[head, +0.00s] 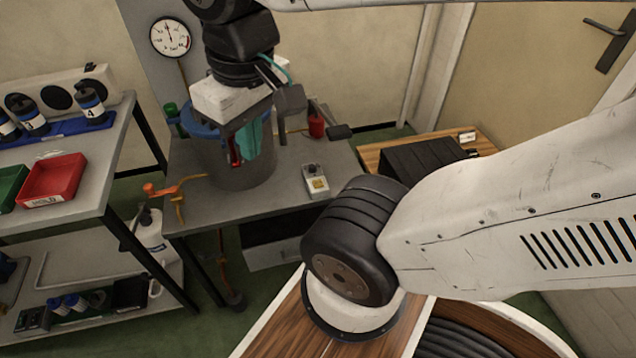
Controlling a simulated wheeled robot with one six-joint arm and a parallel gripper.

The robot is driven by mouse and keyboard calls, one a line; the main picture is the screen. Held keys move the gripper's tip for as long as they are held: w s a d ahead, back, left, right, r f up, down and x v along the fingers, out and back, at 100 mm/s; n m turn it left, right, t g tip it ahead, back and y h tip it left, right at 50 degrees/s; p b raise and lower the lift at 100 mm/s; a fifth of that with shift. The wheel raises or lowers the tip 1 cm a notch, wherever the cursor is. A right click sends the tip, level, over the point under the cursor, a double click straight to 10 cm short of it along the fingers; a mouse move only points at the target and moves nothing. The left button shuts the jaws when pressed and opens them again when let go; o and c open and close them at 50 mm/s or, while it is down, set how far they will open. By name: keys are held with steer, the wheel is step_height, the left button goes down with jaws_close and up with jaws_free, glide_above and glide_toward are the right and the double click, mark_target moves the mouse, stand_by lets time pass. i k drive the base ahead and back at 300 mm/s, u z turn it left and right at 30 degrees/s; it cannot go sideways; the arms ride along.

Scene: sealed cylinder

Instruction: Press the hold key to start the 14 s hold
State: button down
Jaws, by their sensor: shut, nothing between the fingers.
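A small pale control box (316,181) with a yellow key (318,185) and a dark knob stands on the grey bench, right of the grey cylinder (243,178). The cylinder has a blue rim, and its top is partly hidden by my arm. My gripper (253,143) is shut and empty. In the picture it overlaps the cylinder's upper part, left of and higher than the control box. Whether it touches the cylinder, I cannot tell. A round dial gauge (170,37) is on the grey panel behind; its small markings are hard to read.
An orange valve handle (163,189) is at the bench's left edge. A red object (316,126) stands behind the control box. The left shelf holds a red tray (54,180) and dark bottles (90,105). The bench around the control box is mostly clear.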

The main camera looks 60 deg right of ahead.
mark_target(318, 183)
steer(key=z, duration=1.35)
steer(key=k, duration=0.85)
steer(key=u, duration=1)
steer(key=i, duration=0.5)
steer(key=u, duration=0.05)
